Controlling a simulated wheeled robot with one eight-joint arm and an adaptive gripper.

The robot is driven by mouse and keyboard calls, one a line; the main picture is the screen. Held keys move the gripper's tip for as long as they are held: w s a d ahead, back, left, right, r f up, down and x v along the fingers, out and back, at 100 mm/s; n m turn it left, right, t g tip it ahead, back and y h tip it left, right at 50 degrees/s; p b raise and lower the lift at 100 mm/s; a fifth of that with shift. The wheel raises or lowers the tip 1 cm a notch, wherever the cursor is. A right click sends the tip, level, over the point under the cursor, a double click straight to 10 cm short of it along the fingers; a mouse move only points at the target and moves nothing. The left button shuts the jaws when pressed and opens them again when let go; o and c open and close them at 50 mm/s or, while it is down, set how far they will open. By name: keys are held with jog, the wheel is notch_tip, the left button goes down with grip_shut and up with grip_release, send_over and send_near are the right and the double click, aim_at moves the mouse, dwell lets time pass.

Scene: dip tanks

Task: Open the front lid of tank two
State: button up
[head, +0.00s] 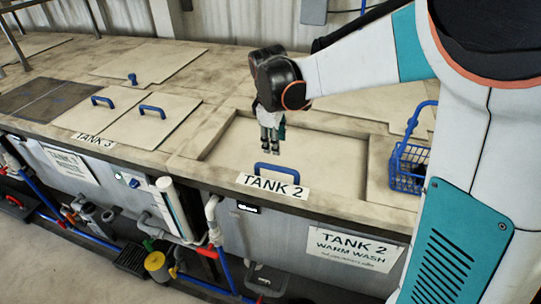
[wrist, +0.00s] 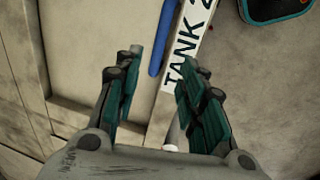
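The front lid of tank two (head: 330,160) is a beige panel lying flat and shut in the counter. Its blue bar handle (head: 277,173) is near the front edge, just behind the TANK 2 label (head: 272,187). My gripper (head: 271,148) points down above the lid, just behind the handle in the head view. In the wrist view my gripper's two fingers (wrist: 158,72) are apart with nothing between the tips. The handle (wrist: 165,37) and the label (wrist: 187,65) show beyond the fingertips. The gripper looks apart from the handle.
A blue wire basket (head: 407,166) stands on the counter at the right. Tank 3's lids, with blue handles (head: 152,111), lie flat at the left. Pipes and a TANK 2 WARM WASH sign (head: 352,247) are on the tank fronts. The lid surface around my gripper is clear.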

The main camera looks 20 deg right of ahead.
aim_at(277, 167)
jog(key=f, duration=0.4)
jog(key=w+d+f+b, duration=0.1)
jog(key=f, duration=0.3)
jog(key=w+f, duration=0.1)
jog(key=f, duration=0.3)
jog(key=shift+d+f, duration=0.1)
jog(key=shift+d, duration=0.1)
grip_shut()
